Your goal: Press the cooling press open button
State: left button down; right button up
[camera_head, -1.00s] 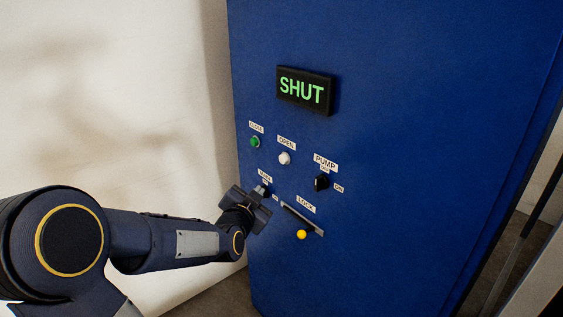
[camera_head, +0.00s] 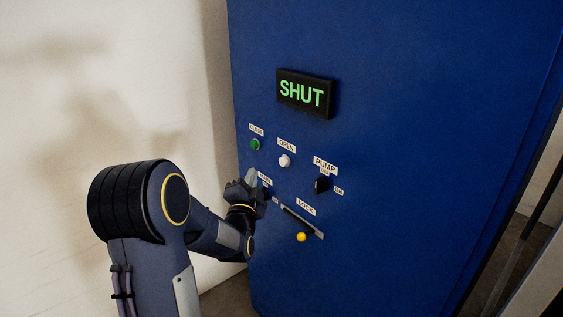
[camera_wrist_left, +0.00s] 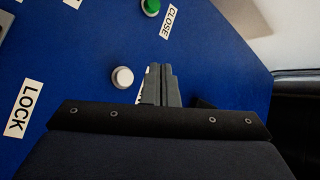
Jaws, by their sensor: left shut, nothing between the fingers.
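The white open button (camera_head: 284,160) is on the blue cooling press panel (camera_head: 400,150), under its OPEN label (camera_head: 286,145). My left gripper (camera_head: 250,176) is shut and empty, lower left of the white button in the head view. In the left wrist view the white button (camera_wrist_left: 122,77) is just left of the shut fingertips (camera_wrist_left: 160,68), which partly cover its label. Whether the fingers touch the panel cannot be told. The display (camera_head: 305,93) reads SHUT. My right gripper is not in view.
The green close button (camera_head: 255,144) is left of the white one. The black pump knob (camera_head: 321,185) is to the right. The lock slot with a yellow knob (camera_head: 301,237) is below. A pale wall (camera_head: 110,80) stands at the left.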

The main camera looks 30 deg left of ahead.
aim_at(284, 161)
pick_arm(q)
jog(key=w+d, duration=0.2)
jog(key=w, duration=0.4)
jog(key=shift+w, duration=0.35)
dwell(1.7)
jog(key=shift+w+d, duration=0.1)
jog(key=shift+w, duration=0.3)
